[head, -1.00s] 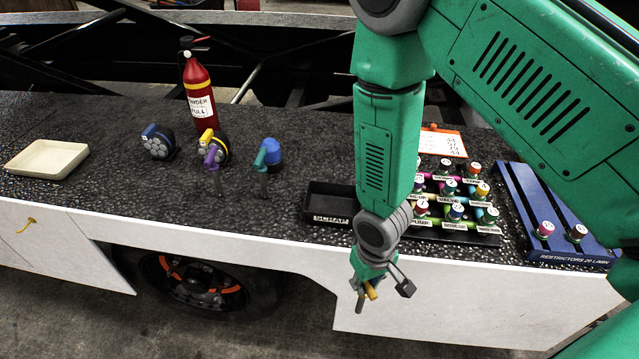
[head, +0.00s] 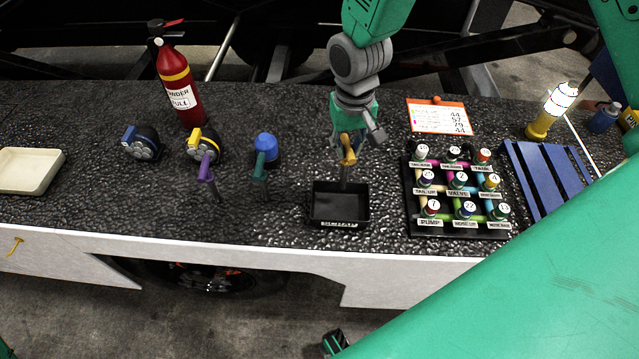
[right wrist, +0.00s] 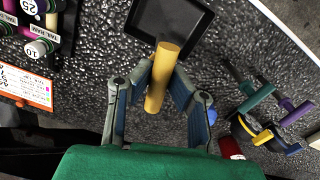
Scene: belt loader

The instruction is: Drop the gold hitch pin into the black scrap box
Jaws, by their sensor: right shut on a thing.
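The gold hitch pin (head: 348,148) is held in my right gripper (head: 347,146), its grey shank pointing down. The black scrap box (head: 338,222) sits on the dark speckled deck just below and in front of the pin in the head view. In the right wrist view, the pin's gold handle (right wrist: 161,78) lies between the two fingers of my right gripper (right wrist: 160,88), and the box (right wrist: 172,22) shows beyond it. The box appears empty. The pin appears above the box, with its shank near the back rim.
A purple-handled pin (head: 206,166) and a teal-handled pin (head: 259,166) stand left of the box. A fire extinguisher (head: 178,84) stands behind. A labelled valve board (head: 458,190) lies to the right. A cream tray (head: 28,171) is at far left.

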